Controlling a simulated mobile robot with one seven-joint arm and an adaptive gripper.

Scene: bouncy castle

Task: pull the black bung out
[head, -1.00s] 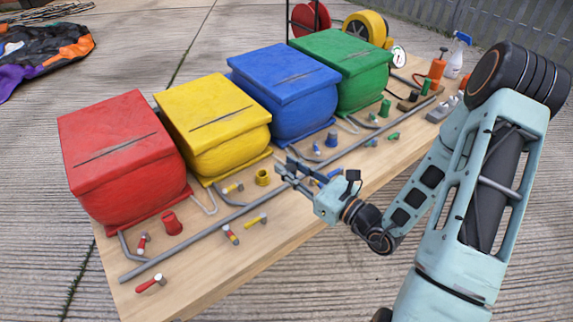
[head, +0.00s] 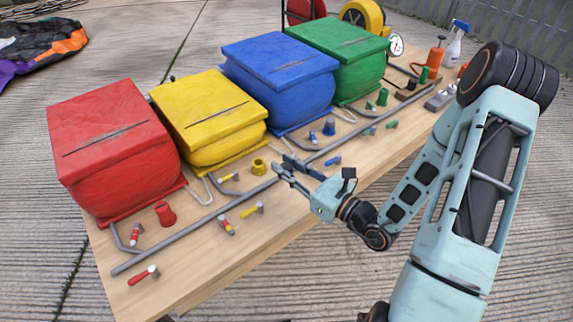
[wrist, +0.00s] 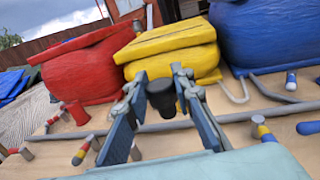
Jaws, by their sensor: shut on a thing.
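The black bung (wrist: 162,97) is a dark plug with a wide round head and a narrower lower part. In the wrist view it sits between the two fingers of my gripper (wrist: 158,98), which are shut on it. The grey pipe (wrist: 235,117) runs behind and below it; I cannot tell whether the bung touches anything there. In the head view my gripper (head: 284,168) is over the table by the pipe, right of the yellow cup-shaped fitting (head: 259,166). The bung is not clear there.
Red (head: 115,150), yellow (head: 210,115), blue (head: 280,80) and green (head: 340,60) blocks stand along the back of the wooden table (head: 190,275). Several small coloured valves lie around the pipe. A spray bottle (head: 454,45) stands at the far right end. The front edge strip is mostly clear.

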